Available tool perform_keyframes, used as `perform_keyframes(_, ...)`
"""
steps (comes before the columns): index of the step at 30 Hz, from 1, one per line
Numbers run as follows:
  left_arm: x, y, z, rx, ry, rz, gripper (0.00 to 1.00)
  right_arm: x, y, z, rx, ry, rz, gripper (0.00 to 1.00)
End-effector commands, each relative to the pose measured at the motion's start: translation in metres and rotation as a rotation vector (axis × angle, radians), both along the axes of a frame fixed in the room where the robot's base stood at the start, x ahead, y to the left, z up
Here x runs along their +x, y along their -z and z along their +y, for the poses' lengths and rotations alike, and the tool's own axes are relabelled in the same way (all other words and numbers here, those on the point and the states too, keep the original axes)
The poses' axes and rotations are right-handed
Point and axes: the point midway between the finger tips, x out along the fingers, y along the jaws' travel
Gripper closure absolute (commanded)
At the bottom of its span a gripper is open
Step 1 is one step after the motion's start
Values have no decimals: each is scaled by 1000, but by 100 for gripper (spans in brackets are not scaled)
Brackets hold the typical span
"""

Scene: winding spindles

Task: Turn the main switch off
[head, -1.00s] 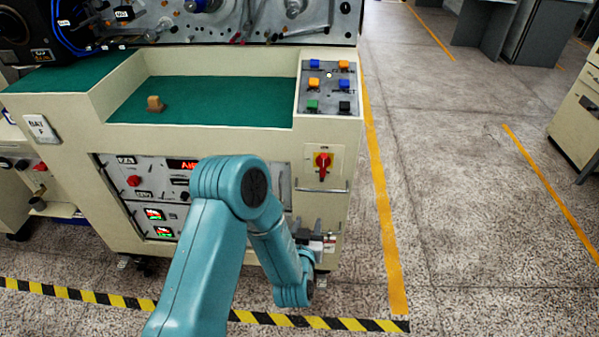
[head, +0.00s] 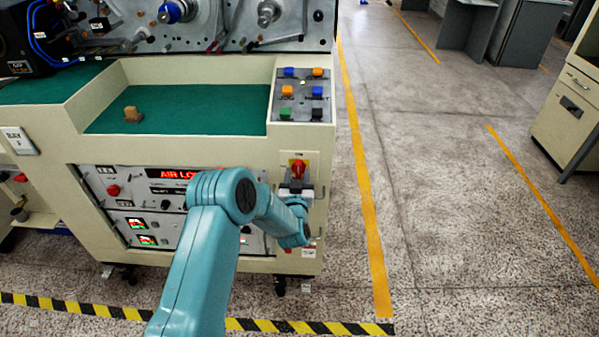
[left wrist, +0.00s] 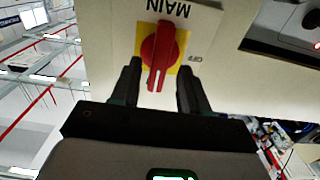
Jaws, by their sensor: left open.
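The main switch (head: 298,168) is a red rotary knob on a yellow plate, on the front of the cream machine, below the button panel. In the left wrist view the red knob (left wrist: 159,52) appears upside down under the word MAIN, its handle in line with the picture's vertical. My left gripper (head: 297,183) is just below the switch in the head view. In the wrist view its two dark fingers (left wrist: 158,85) are open, one on each side of the handle's end, with gaps visible. I cannot tell the remaining depth. My right gripper is not in view.
The button panel (head: 302,95) with several coloured buttons sits above the switch. A display panel (head: 165,205) with a red readout is to the left, partly behind my arm. Floor to the right is clear.

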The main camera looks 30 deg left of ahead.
Motion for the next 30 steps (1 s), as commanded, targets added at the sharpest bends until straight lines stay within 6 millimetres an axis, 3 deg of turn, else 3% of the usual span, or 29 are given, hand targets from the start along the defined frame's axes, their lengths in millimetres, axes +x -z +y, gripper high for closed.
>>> perform_keyframes(12, 12, 0, 1, -1, 3, 0, 55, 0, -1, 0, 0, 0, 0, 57)
perform_keyframes(14, 12, 0, 1, -1, 3, 0, 72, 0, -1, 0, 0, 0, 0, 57)
perform_keyframes(16, 12, 0, 1, -1, 3, 0, 94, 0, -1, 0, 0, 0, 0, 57)
perform_keyframes(17, 12, 0, 1, -1, 3, 0, 100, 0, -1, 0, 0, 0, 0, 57)
perform_keyframes(25, 12, 1, 1, -10, 3, -6, 100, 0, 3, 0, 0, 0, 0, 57)
perform_keyframes(30, 12, 4, 2, -58, 2, -37, 100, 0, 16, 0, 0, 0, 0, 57)
